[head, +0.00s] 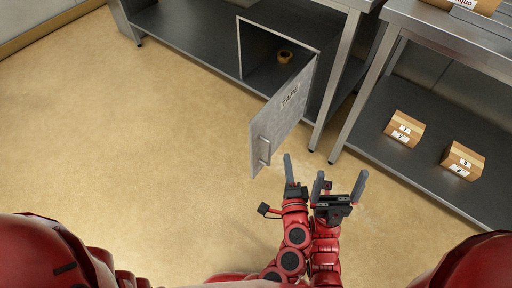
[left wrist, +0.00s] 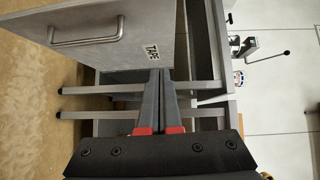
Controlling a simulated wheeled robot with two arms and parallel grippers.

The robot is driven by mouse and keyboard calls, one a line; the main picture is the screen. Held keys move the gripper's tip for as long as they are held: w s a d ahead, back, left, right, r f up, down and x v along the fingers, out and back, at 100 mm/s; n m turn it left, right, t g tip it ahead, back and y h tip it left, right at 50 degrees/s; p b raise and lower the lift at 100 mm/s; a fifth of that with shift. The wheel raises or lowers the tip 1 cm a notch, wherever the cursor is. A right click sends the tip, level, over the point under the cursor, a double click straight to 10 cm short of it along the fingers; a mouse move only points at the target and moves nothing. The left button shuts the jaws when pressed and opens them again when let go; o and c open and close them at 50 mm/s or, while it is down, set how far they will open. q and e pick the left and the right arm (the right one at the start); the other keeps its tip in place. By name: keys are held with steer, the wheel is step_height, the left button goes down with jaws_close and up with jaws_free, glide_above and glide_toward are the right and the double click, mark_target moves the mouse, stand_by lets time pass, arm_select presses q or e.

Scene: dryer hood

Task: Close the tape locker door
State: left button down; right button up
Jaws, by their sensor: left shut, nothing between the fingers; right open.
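The grey tape locker door (head: 284,112) stands wide open, swung out from the locker (head: 262,38) on the lower shelf. It carries a "TAPE" label and a bar handle (head: 264,150) near its free edge. The left wrist view also shows the door (left wrist: 105,64), its handle (left wrist: 86,41) and the label. A brown tape roll (head: 284,56) sits inside. My left gripper (head: 287,157) is shut and empty, just right of the door's free edge; its fingertips (left wrist: 157,72) appear near the door, contact unclear. My right gripper (head: 339,178) is open and empty, right of the left one.
Metal table legs (head: 335,80) stand right of the locker. Two cardboard boxes (head: 405,128) (head: 462,160) sit on the right lower shelf (head: 440,125). The tan floor (head: 130,130) left of the door is clear.

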arm_select(q)
step_height(320, 180, up, 2)
steer(key=s+a+y, duration=0.1)
steer(key=n+y, duration=0.1)
glide_toward(260, 117)
steer(key=d+x, duration=0.1)
steer(key=x, duration=0.4)
steer(key=shift+w+a+f+b, duration=0.15)
steer(key=shift+w+a+b, duration=0.25)
steer(key=shift+w+a, duration=0.1)
steer(key=shift+w+a, duration=0.1)
